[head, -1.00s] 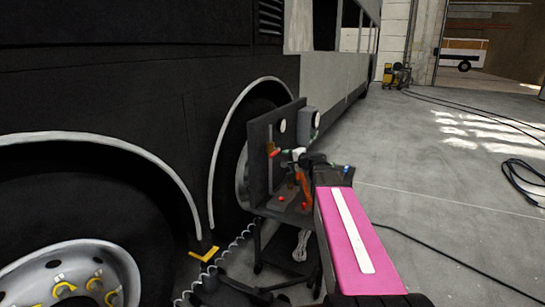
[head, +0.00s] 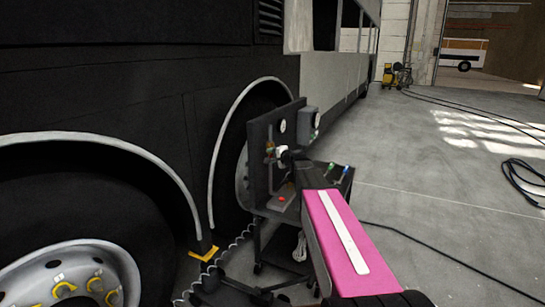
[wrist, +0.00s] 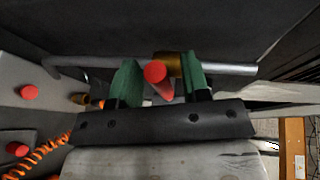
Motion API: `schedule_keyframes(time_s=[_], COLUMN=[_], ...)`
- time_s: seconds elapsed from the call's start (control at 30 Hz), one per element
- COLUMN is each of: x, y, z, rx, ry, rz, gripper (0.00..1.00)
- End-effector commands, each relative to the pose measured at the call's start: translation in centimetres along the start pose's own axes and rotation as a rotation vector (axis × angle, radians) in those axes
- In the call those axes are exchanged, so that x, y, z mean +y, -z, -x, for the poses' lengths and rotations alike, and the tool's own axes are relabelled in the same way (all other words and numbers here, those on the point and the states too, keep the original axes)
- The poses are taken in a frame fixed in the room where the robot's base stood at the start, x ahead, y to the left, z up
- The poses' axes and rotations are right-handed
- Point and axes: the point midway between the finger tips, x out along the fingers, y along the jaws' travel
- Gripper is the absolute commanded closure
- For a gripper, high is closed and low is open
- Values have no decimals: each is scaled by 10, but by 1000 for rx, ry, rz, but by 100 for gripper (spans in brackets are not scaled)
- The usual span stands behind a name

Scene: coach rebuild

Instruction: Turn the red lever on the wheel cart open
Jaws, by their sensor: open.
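The red lever (wrist: 156,73) shows in the wrist view with its round end toward the camera. It sits at a brass valve body (wrist: 173,64) on a grey pipe (wrist: 90,62). My gripper (wrist: 158,80) is open, with one green finger on each side of the lever. I cannot tell whether either finger touches it. In the head view my gripper (head: 283,153) is up against the dark panel of the wheel cart (head: 260,135). The lever is not clearly visible there, as my gripper and arm cover that area.
Red knobs (wrist: 29,92) and an orange coiled hose (wrist: 45,155) lie at the left in the wrist view. A bus (head: 120,90) stands close to the left of the cart. A black cable (head: 440,250) crosses the open floor at the right.

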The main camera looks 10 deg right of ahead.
Motion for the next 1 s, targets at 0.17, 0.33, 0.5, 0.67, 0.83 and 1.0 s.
schedule_keyframes(time_s=[0.17,0.33,0.5,0.67,0.83,1.0], x=[0,0,-2,-7,-16,-28], y=[0,0,0,1,4,8], z=[0,0,1,2,2,3], rx=[0,0,-3,-13,-34,-64], ry=[0,0,-6,-26,-68,-125], rz=[0,0,-14,-63,-163,-299], gripper=[93,100,100,100,100,100])
